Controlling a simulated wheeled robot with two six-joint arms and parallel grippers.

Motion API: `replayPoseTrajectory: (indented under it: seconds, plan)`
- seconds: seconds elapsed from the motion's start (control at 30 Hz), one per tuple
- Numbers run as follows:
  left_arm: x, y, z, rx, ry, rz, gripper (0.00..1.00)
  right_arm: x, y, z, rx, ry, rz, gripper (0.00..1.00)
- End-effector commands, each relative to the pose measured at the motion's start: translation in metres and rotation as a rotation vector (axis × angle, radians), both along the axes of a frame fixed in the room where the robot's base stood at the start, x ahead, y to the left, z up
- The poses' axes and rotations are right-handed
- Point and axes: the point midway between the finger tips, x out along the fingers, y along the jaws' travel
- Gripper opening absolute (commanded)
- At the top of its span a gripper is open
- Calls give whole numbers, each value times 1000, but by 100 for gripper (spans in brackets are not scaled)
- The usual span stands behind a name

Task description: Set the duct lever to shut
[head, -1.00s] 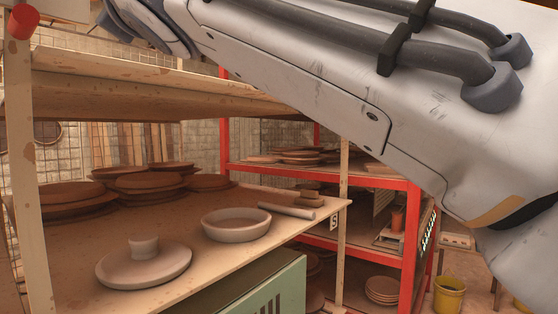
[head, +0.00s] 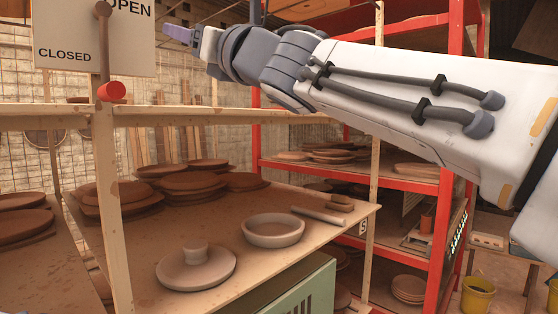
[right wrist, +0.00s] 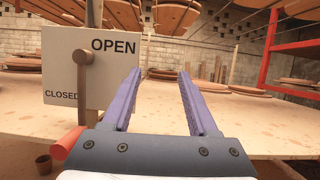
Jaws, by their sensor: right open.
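A pale sign board (head: 72,42) at the upper left of the head view reads OPEN at its upper right and CLOSED at its lower left. It also shows in the right wrist view (right wrist: 60,75). The brown duct lever (head: 103,45) hangs from a round pivot in front of the board and points about straight down, just right of CLOSED. Its red grip (head: 112,92) is at the lower end. My right gripper (head: 178,33) is open and empty, right of the lever. In the right wrist view the red grip (right wrist: 68,143) is left of the gripper's base, outside the fingers.
A cream shelf post (head: 110,200) and shelf edge (head: 190,116) stand below the grip. The lower board (head: 310,235) holds clay plates (head: 190,183), a bowl (head: 273,230) and a lidded piece (head: 196,268). A red rack (head: 435,225) stands behind at right.

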Motion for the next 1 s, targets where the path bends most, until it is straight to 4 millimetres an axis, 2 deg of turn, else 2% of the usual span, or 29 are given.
replayPoseTrajectory:
  seconds: [0.1, 0.57, 0.7, 1.0]
  plan:
    - [0, 0, -15, 0, 0, 0, 50, -11, -18, -11, 1, -4, -4, 60]
    - [0, 0, -51, 0, 0, 0, 50, -60, -86, -44, 2, -3, -11, 60]
    - [0, 0, -53, 0, 0, 0, 50, -43, -84, -68, 72, 148, -3, 60]
    - [0, 0, -64, 0, 0, 0, 50, -17, -87, -122, 219, 430, -5, 60]
